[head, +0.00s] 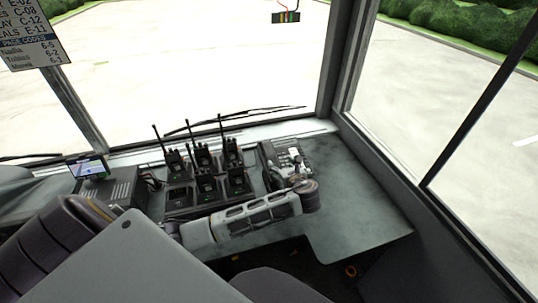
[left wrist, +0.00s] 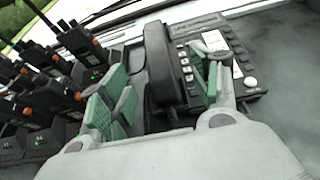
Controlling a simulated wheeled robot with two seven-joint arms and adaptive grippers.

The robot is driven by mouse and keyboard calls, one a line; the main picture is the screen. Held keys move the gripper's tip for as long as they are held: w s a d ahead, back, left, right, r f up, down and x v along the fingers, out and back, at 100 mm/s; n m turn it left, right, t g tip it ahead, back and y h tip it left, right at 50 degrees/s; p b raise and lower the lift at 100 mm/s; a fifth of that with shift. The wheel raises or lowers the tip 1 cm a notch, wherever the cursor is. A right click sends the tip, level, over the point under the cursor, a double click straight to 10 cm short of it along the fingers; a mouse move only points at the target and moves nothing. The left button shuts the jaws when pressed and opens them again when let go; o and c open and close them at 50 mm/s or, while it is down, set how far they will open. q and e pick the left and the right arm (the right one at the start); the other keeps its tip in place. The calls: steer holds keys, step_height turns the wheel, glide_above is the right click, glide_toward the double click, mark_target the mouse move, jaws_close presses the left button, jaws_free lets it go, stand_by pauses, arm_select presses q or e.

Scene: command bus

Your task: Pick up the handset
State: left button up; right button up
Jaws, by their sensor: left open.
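The black handset (left wrist: 160,65) lies on the left side of a desk phone (left wrist: 235,75) with grey and white keys. In the head view the phone (head: 291,150) sits on the dashboard, and the handset is a dark strip along its left side. My left gripper (left wrist: 163,82) is open, with green-padded fingers on either side of the handset in the left wrist view. I cannot tell whether either finger touches it. In the head view my left gripper (head: 296,167) is small and at the near part of the phone. My right gripper is not in view.
Several radios with antennas (head: 203,158) stand in chargers left of the phone. A small screen (head: 88,167) is farther left. The windshield is behind. The dashboard (head: 365,200) right of the phone is clear. A dark seat (head: 275,285) is in front.

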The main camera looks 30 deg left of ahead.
arm_select(q)
glide_toward(271, 154)
steer(key=shift+x, duration=2.6)
steer(key=shift+w+d+f, duration=0.1)
steer(key=shift+w, duration=0.05)
steer(key=shift+x, duration=1.85)
steer(key=shift+w+a+f, duration=0.1)
steer(key=shift+w+a, duration=0.2)
steer(key=shift+a, duration=0.35)
steer(key=c, duration=1.2)
